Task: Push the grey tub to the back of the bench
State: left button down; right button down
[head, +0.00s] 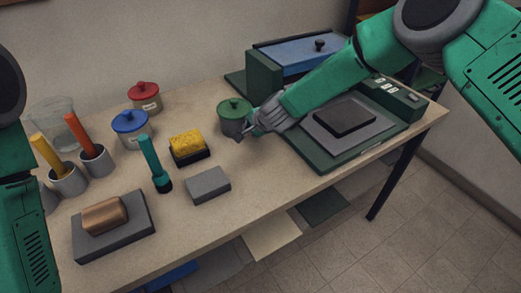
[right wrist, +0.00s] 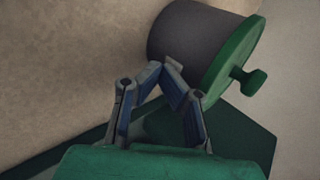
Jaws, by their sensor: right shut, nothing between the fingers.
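The grey tub (head: 232,128) with a green knobbed lid stands upright on the bench (head: 262,190), a little in from its back edge by the wall. In the right wrist view the tub (right wrist: 185,32) fills the upper middle, its green lid facing right. My right gripper (head: 249,128) reaches in from the right and is shut and empty. Its fingertips (right wrist: 163,66) are at the tub's side wall; I cannot tell whether they touch it. My left arm shows at the left edge of the head view, but its gripper is out of frame.
Blue-lidded (head: 130,130) and red-lidded (head: 145,98) pots stand left of the tub. A yellow sponge (head: 187,146) and a grey block (head: 208,185) lie in front. A green-based machine (head: 345,140) and blue-topped box (head: 300,52) are at right. Bench behind the tub looks clear.

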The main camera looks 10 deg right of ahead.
jog(key=shift+w, duration=0.1)
jog(key=shift+w+a+r+p, duration=0.1)
jog(key=shift+w+a+p, duration=0.25)
jog(key=shift+w, duration=0.2)
jog(key=shift+w+a+p, duration=0.25)
jog(key=shift+w+a, duration=0.05)
jog(key=shift+w, duration=0.25)
jog(key=shift+w+a+p, duration=0.25)
jog(key=shift+w+p, duration=0.25)
jog(key=shift+w, duration=0.15)
jog(key=shift+w+a, duration=0.35)
jog(key=shift+w, duration=0.1)
jog(key=shift+w, duration=0.1)
